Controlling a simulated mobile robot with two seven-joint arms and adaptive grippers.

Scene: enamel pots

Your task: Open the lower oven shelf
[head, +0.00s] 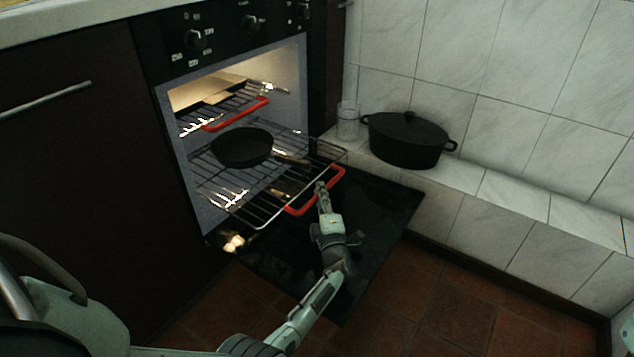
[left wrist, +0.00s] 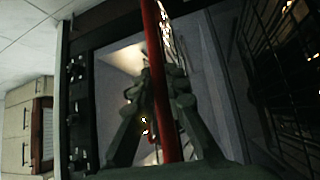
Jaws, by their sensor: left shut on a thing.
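The lower oven shelf (head: 262,217) is a wire rack that sticks out of the oven over the lowered door. Its red handle (head: 299,210) runs along the front edge. A black frying pan (head: 241,147) sits on this rack. My left gripper (head: 321,187) is at the red handle and shut on it. In the left wrist view the red handle (left wrist: 152,30) passes between the fingers of the gripper (left wrist: 161,78). The upper shelf (head: 215,118) with its own red handle (head: 236,114) stays inside the oven. My right gripper is not in view.
The oven door (head: 390,205) lies open below the rack. A black lidded pot (head: 405,142) and a glass (head: 348,122) stand on the tiled ledge (head: 510,205) at the right. A dark cabinet (head: 80,170) is left of the oven. Red floor tiles show clear.

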